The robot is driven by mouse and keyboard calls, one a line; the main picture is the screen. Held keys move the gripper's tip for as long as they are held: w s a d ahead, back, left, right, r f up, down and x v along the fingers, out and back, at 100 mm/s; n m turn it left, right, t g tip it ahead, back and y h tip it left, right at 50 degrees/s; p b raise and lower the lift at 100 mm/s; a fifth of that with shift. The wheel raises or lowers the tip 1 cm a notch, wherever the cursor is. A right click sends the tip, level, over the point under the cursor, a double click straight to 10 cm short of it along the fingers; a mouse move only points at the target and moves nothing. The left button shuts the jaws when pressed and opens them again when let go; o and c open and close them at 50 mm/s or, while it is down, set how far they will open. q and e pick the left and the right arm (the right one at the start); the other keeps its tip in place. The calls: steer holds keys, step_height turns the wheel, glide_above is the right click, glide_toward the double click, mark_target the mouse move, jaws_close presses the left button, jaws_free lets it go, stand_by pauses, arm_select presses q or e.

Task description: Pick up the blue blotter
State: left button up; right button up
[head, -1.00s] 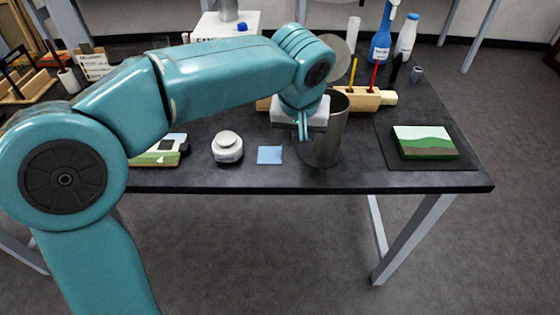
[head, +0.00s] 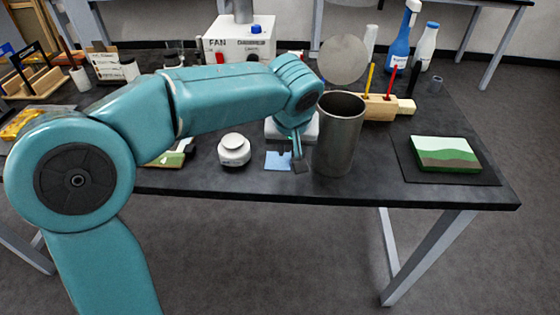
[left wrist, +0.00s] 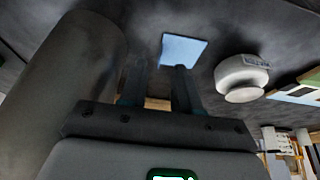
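The blue blotter (head: 275,162) is a small flat light-blue square on the dark table, between a white lidded jar and a metal cylinder. It also shows in the left wrist view (left wrist: 183,49), just beyond my fingertips. My left gripper (head: 298,163) points down at the blotter's right edge and hides part of it. In the left wrist view, the fingers of my left gripper (left wrist: 159,77) stand apart with nothing between them. The right-hand finger there overlaps the blotter's near edge. I cannot tell whether it touches. My right gripper is not in view.
The tall metal cylinder (head: 339,136) stands close right of my left gripper. The white jar (head: 234,150) is left of the blotter. A painted fragment (head: 445,153) lies on a black mat (head: 486,178) at right. A wooden block (head: 385,108) with upright tools stands behind.

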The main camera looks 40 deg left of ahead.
mark_target(289, 165)
arm_select(q)
steer(key=x, duration=0.4)
steer(key=shift+w+a+f, duration=0.1)
steer(key=shift+a, duration=0.05)
jaws_close()
